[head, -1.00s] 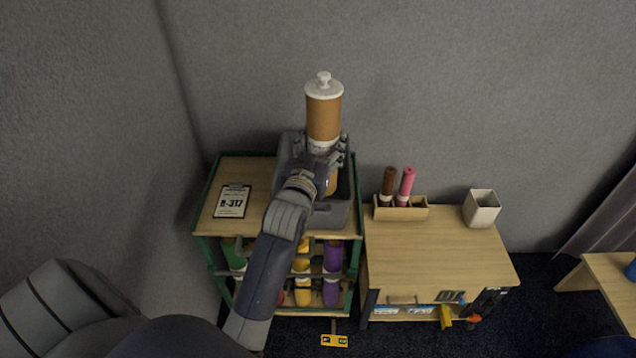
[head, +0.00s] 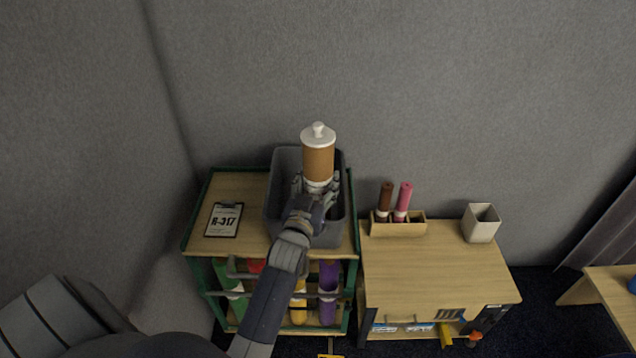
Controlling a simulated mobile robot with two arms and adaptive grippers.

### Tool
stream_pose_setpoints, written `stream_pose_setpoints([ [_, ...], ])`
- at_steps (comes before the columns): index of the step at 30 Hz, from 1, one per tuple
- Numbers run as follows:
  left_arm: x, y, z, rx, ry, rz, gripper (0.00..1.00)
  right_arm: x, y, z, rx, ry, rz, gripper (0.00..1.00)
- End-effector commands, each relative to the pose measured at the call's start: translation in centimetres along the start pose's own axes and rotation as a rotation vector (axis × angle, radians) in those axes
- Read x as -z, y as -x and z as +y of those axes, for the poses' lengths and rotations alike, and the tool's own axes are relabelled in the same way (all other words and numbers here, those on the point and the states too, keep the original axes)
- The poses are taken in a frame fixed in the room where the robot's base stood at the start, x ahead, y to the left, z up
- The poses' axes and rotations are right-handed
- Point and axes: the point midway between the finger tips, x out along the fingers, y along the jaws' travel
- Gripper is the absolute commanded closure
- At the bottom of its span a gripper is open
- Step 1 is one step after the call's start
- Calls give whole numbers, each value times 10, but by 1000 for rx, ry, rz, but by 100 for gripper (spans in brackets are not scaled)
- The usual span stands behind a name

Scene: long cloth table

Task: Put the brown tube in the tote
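A tan-brown tube (head: 318,162) with a white knobbed lid stands upright in my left gripper (head: 318,188). The gripper is closed around its lower visible part, and what lies below the fingers is hidden. The grey tote (head: 277,205) sits on top of the green-framed shelf cart. The gripper and tube are over the tote's opening, and the arm covers part of its front. I cannot tell whether the tube touches the tote's floor. A darker brown tube (head: 386,196) stands in a small wooden holder on the table to the right. My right gripper is not in view.
A clipboard (head: 224,220) marked R-317 lies left of the tote. Coloured tubes sit on the cart's lower shelf (head: 329,290). A pink tube (head: 404,197) shares the wooden holder (head: 399,230). A pale square cup (head: 481,223) stands on the table (head: 435,270), whose front is clear.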

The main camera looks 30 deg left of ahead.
Motion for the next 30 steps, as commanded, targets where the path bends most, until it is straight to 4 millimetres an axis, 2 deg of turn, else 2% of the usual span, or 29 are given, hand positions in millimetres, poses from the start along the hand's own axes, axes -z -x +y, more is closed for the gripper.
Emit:
stream_pose_setpoints([
  [7, 1, 0, 0, 0, 0, 5, 71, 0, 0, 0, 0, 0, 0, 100],
  [22, -11, 0, 0, 0, 0, 4, 71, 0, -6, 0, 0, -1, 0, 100],
  [23, -12, 0, 0, 0, 0, 1, 41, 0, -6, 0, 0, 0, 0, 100],
  [25, -12, 0, 0, 0, 0, 1, 25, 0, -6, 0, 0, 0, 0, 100],
  [30, -12, 0, 0, 0, 0, 1, 23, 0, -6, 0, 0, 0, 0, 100],
])
